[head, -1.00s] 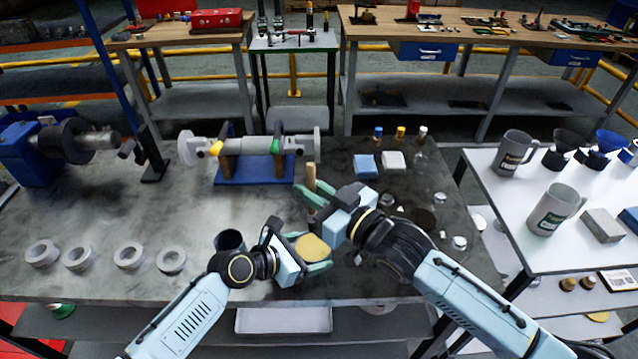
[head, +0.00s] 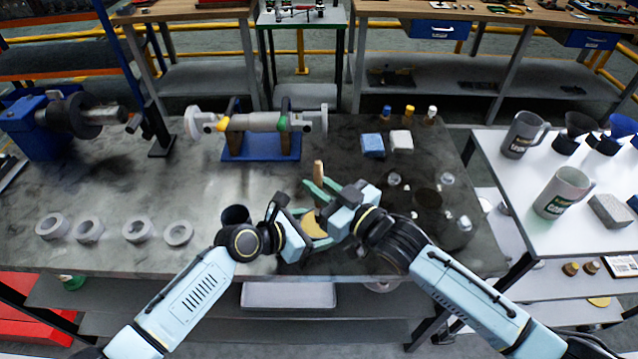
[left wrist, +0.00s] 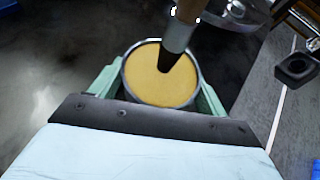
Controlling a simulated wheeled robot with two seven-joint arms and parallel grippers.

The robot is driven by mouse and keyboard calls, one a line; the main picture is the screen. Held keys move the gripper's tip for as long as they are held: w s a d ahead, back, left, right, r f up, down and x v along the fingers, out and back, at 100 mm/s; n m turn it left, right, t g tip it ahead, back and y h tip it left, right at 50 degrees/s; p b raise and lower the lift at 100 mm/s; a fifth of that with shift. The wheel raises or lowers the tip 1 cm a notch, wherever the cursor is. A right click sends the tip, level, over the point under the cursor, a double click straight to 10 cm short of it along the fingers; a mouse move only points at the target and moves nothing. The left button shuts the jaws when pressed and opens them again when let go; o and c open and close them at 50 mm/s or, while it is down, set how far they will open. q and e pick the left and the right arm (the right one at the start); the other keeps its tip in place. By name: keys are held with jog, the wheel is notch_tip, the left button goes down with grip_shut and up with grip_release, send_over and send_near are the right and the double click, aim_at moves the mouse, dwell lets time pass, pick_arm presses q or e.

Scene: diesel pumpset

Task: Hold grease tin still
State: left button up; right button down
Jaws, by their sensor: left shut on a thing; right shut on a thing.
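The grease tin (left wrist: 132,87) is a round metal tin full of yellow grease, seen from above in the left wrist view. My left gripper (left wrist: 160,90) is shut on it, with green fingers on both sides. In the head view the yellow grease tin (head: 313,226) shows between my left gripper (head: 309,229) and my right arm. My right gripper (head: 319,194) is shut on a brush with a wooden handle (head: 319,171). The brush (left wrist: 180,38) has a dark tip over the grease; I cannot tell if it touches. The tin's lower part is hidden.
Several grey rings (head: 138,229) lie along the front left. A shaft on a blue stand (head: 260,146) is behind. Blue (head: 373,145) and white (head: 401,141) blocks and small glass items sit at right.

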aim_at(321, 165)
jog(key=shift+f, duration=0.6)
dwell(1.1)
jog(key=shift+r, duration=3.55)
pick_arm(q)
jog(key=o, duration=1.3)
jog(key=shift+c, duration=0.2)
